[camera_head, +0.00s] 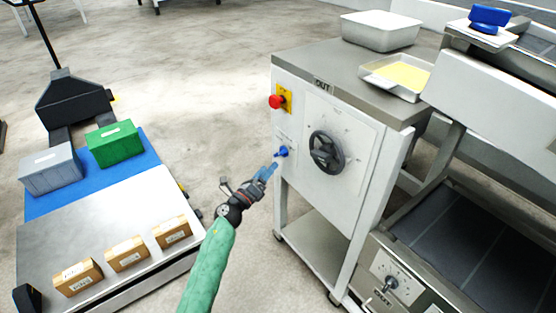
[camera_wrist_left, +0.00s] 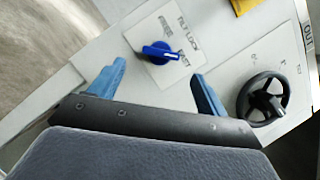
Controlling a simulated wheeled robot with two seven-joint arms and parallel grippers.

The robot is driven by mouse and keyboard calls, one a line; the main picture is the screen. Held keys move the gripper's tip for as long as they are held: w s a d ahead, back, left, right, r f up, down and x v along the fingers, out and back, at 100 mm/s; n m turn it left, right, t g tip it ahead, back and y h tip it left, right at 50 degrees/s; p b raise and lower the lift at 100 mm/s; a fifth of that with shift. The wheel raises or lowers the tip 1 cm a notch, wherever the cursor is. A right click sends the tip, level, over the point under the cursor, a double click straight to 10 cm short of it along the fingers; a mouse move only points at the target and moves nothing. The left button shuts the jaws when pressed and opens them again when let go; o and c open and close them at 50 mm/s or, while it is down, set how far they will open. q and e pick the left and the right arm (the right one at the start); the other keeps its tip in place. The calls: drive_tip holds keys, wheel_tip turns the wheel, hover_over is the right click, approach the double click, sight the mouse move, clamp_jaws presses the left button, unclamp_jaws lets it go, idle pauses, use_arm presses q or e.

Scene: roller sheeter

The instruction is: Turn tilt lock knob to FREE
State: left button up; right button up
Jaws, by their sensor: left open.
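The tilt lock knob (camera_head: 282,151) is a small blue knob on the white front panel of the machine, left of the black handwheel. In the left wrist view the knob (camera_wrist_left: 158,51) sits on a white label plate (camera_wrist_left: 150,68) marked TILT LOCK, with FREE and what looks like FAST. Its white pointer mark lies on the FAST side. My left gripper (camera_head: 267,171) is open just in front of and below the knob. In the left wrist view the blue fingers stand apart on either side of the knob, with no visible contact. My right gripper is not in view.
A black handwheel (camera_head: 326,152) is right of the knob. A red emergency button (camera_head: 276,102) on a yellow plate is above it. Trays stand on the machine top (camera_head: 340,67). A cart (camera_head: 130,210) with boxes is at left. The floor between is clear.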

sight(281, 153)
use_arm(q)
drive_tip(key=shift+x, duration=3.6)
drive_tip(key=shift+c, duration=0.3)
drive_tip(key=shift+r, duration=0.1)
drive_tip(key=c, duration=0.9)
